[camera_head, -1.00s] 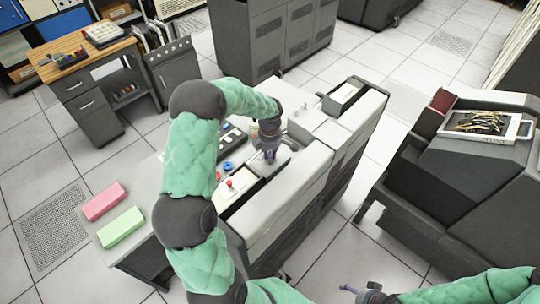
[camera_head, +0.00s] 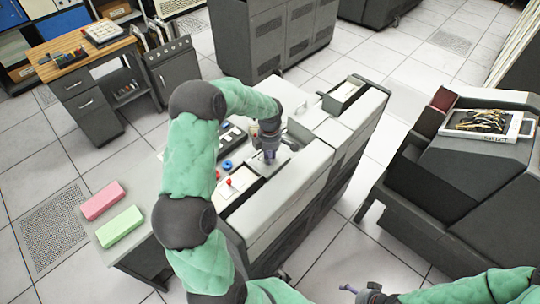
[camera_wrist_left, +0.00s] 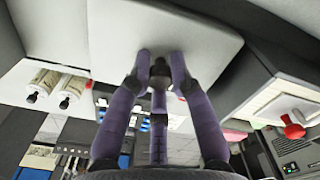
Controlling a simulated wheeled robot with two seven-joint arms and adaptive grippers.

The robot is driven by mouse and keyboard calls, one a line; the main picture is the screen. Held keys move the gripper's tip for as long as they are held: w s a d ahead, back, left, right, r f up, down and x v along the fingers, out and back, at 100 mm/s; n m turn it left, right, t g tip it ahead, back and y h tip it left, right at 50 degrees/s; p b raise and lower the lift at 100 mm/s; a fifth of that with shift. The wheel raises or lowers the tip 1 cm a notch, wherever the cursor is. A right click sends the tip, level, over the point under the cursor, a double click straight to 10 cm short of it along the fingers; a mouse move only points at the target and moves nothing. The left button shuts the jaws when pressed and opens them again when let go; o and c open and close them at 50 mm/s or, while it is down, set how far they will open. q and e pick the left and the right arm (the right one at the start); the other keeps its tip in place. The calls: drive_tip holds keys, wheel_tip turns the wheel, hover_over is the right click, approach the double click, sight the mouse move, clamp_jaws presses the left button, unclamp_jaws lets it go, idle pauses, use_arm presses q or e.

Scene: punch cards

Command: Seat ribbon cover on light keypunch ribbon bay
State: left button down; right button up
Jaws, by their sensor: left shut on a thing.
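The light keypunch (camera_head: 352,125) stands in the middle of the head view. My left gripper (camera_head: 269,156) is above its top and shut on the ribbon cover (camera_head: 281,161), a small grey plate. In the left wrist view the gripper (camera_wrist_left: 160,68) pinches a small dark knob on the pale cover (camera_wrist_left: 205,35). Two cream spools (camera_wrist_left: 57,88) show beside the cover in that view, in what looks like the ribbon bay. Whether the cover touches the machine cannot be told. My right gripper (camera_head: 352,289) is low in the head view, away from the keypunch; its fingers are unclear.
A red knob (camera_head: 229,182) and a blue ring (camera_head: 227,165) are near my left gripper. Pink (camera_head: 103,200) and green (camera_head: 120,225) blocks lie on the desk's left end. A dark machine (camera_head: 470,175) with a white tray (camera_head: 490,123) stands right. Floor between the machines is clear.

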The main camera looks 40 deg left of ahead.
use_arm(q)
drive_tip(key=shift+f+b, duration=0.4)
drive_tip(key=shift+b, duration=0.3)
idle(0.6)
drive_tip(key=c, duration=0.6)
unclamp_jaws()
drive_tip(key=shift+c, duration=0.2)
drive_tip(key=shift+r, duration=0.2)
drive_tip(key=shift+r+p, duration=2.45)
drive_tip(key=shift+r, duration=1.9)
